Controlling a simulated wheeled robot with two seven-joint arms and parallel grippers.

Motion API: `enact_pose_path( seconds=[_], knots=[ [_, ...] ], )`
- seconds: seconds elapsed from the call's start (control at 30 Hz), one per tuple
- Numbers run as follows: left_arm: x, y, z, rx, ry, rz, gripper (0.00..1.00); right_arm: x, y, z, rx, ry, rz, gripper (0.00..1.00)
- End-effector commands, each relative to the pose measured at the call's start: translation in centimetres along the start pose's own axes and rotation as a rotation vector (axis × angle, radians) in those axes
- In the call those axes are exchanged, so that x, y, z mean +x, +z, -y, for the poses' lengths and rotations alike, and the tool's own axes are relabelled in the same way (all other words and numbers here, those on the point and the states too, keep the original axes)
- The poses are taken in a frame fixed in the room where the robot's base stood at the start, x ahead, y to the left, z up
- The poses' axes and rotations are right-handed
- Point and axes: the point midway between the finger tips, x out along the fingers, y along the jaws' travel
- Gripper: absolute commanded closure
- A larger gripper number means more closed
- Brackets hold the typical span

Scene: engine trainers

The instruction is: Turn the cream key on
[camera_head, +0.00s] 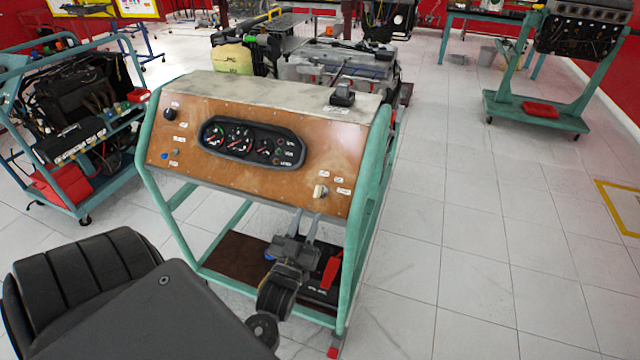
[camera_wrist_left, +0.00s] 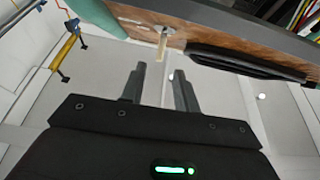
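The cream key (camera_head: 320,191) sits at the lower right of the brown instrument panel (camera_head: 220,168) on a green-framed engine trainer. In the left wrist view the key (camera_wrist_left: 162,45) sticks out from the panel edge, ahead of the fingers. My left gripper (camera_head: 308,216) is just below the key in the head view, its two fingers pointing up at the panel. In the left wrist view the gripper (camera_wrist_left: 159,72) is open, with a gap between its fingers and nothing in it. The key looks roughly in line with that gap, apart from the fingertips. My right gripper does not show.
A gauge cluster (camera_head: 252,141) and a dark knob (camera_head: 170,114) are on the panel. A red part (camera_head: 331,272) sits low in the frame beside my left arm. Another trainer cart (camera_head: 66,150) stands at left.

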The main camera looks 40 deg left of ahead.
Motion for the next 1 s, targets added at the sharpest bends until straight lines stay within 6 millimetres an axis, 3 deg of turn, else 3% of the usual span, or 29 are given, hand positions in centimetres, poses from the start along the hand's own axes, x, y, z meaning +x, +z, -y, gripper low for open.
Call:
enact_pose_path(
  seconds=[0.5, 0.7, 1.0],
  knots=[
    [8.7, -0.1, -0.1, 0.001, 0.002, 0.0, 0.69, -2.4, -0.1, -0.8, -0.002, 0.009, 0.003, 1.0],
    [10.1, 0.0, -0.1, 0.001, 0.002, 0.002, 0.69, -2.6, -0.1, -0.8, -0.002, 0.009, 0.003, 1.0],
    [10.3, 0.1, -0.1, 0.001, 0.002, 0.002, 0.69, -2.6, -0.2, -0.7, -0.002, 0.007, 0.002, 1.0]
  ],
)
